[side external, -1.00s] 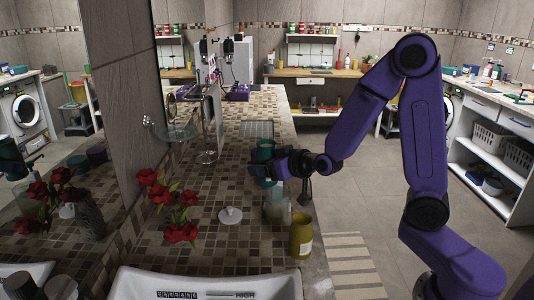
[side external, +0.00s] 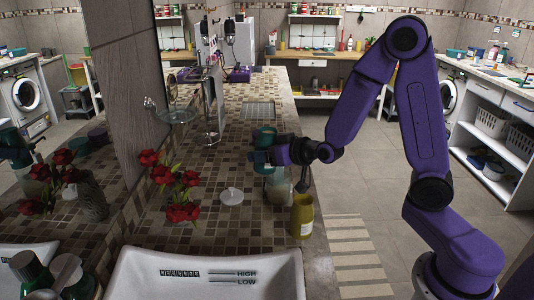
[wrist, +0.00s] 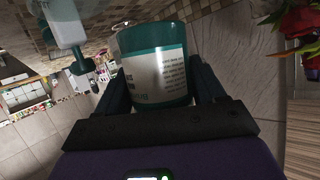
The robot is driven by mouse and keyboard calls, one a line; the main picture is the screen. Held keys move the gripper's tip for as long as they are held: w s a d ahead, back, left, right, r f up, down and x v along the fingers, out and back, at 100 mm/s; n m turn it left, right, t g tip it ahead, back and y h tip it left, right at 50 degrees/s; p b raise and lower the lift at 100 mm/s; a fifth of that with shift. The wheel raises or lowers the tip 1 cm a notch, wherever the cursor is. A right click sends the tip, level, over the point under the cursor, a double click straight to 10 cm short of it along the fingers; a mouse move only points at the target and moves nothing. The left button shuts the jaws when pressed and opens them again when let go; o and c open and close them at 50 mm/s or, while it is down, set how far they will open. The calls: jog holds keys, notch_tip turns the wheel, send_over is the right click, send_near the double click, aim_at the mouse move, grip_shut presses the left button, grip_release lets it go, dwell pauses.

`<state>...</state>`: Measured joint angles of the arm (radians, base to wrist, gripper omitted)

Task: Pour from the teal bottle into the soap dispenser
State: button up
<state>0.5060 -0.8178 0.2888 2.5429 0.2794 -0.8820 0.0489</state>
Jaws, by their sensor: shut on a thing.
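My gripper (side external: 262,157) is shut on the teal bottle (side external: 265,137), above the counter. In the wrist view the teal bottle (wrist: 155,62) stands between both fingers, with a white printed label. The bottle looks roughly upright in the side view. A pale translucent container (side external: 277,188), which seems to be the soap dispenser, stands on the counter just below and nearer the camera, partly hidden by my gripper. A pale container with a teal end (wrist: 66,22) shows at the upper left of the wrist view; I cannot tell for certain that it is the same one. No liquid is seen flowing.
An olive-yellow bottle (side external: 302,216) stands at the counter's right edge. A white disc with a knob (side external: 231,196) lies on the tiles. Red flowers (side external: 180,190) stand at the left by the mirror. A white sink (side external: 205,272) fills the front.

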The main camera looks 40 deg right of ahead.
aim_at(267, 169)
jog(key=shift+a+r, duration=0.15)
jog(key=shift+a, duration=0.1)
jog(key=shift+a+f+m+y, duration=0.25)
jog(key=shift+f+m, duration=0.1)
jog(key=shift+f, duration=0.25)
jog(key=shift+a+f+m+y, duration=0.1)
jog(key=shift+f+m+y, duration=0.1)
jog(key=shift+f+m, duration=0.3)
jog(key=shift+a+f+m+y, duration=0.2)
jog(key=shift+f+m+y, duration=0.05)
jog(key=shift+f, duration=0.4)
dwell(0.7)
jog(key=shift+a+f+m+y, duration=0.25)
jog(key=shift+f+m+y, duration=0.15)
jog(key=shift+f+m, duration=0.15)
jog(key=shift+f, duration=0.1)
dwell(0.3)
jog(key=shift+a+f+m+y, duration=0.2)
jog(key=shift+m+y, duration=0.1)
jog(key=shift+m, duration=0.15)
